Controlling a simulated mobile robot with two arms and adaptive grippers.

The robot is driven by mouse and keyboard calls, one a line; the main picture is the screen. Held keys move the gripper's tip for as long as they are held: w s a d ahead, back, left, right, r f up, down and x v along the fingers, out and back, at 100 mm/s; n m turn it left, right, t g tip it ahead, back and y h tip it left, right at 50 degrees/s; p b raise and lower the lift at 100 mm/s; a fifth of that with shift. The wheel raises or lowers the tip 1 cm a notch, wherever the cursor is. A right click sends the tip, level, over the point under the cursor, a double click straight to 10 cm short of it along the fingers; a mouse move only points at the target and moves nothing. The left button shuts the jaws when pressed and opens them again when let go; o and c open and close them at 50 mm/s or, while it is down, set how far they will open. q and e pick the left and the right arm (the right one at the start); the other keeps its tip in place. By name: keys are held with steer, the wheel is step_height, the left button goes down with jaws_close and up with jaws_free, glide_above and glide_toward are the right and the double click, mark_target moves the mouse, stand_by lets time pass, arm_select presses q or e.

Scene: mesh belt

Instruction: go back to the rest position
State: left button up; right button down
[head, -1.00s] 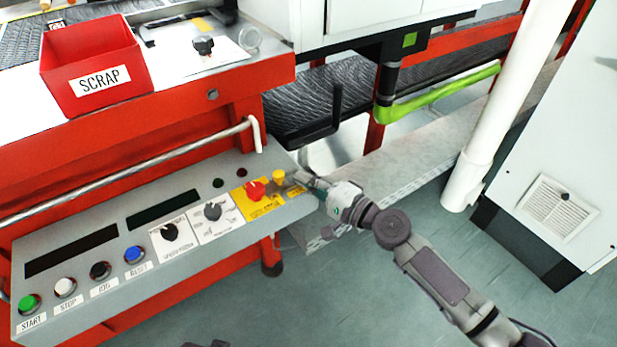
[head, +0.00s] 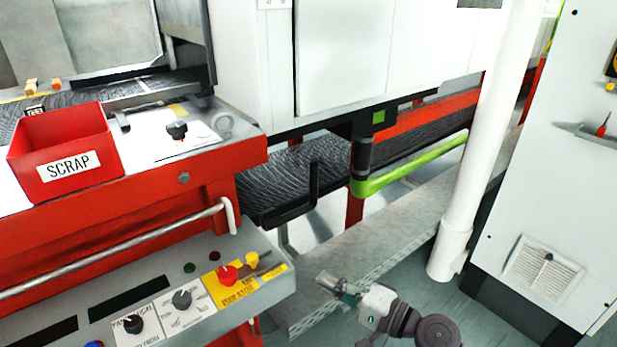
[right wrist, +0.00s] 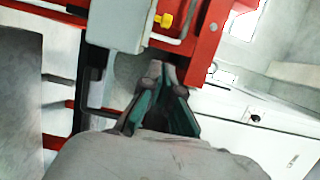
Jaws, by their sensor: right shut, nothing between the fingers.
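My right gripper (head: 328,282) is in the lower middle of the head view, past the right end of the grey control panel (head: 200,262) and apart from it. Its fingers are shut and hold nothing. In the right wrist view its fingertips (right wrist: 163,75) meet, with the panel's end (right wrist: 118,25) and a yellow knob (right wrist: 163,20) beyond them. In the head view the red knob (head: 227,274) and the yellow knob (head: 252,259) sit on the panel's yellow label. My left gripper does not show.
A red SCRAP bin (head: 62,150) stands on the machine top at left. A white pipe (head: 478,140) rises at right before a white cabinet (head: 545,180). A green bar (head: 415,168) juts out behind the gripper. Open floor (head: 400,275) lies at lower right.

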steer(key=s+f+n+g+h, duration=0.45)
steer(key=s+f+n, duration=0.35)
steer(key=f, duration=0.7)
steer(key=s+d+f+n+g+h+p, duration=0.1)
steer(key=s+d+f+g+h+p, duration=0.4)
steer(key=s+d+f+h, duration=0.8)
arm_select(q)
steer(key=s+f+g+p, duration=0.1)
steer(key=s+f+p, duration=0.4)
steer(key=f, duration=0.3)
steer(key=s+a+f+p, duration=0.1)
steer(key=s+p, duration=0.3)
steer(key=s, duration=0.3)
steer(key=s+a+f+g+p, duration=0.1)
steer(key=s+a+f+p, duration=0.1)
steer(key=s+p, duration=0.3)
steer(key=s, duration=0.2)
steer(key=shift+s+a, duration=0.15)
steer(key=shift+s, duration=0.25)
arm_select(e)
steer(key=s+d+f+y, duration=0.1)
steer(key=s+f, duration=0.4)
steer(key=s, duration=0.6)
steer(key=s+d+f+y, duration=0.2)
steer(key=s+d+f, duration=0.2)
steer(key=s, duration=0.6)
steer(key=shift+s+f+n, duration=0.3)
steer(key=shift+s+f, duration=0.1)
steer(key=shift+f, duration=0.2)
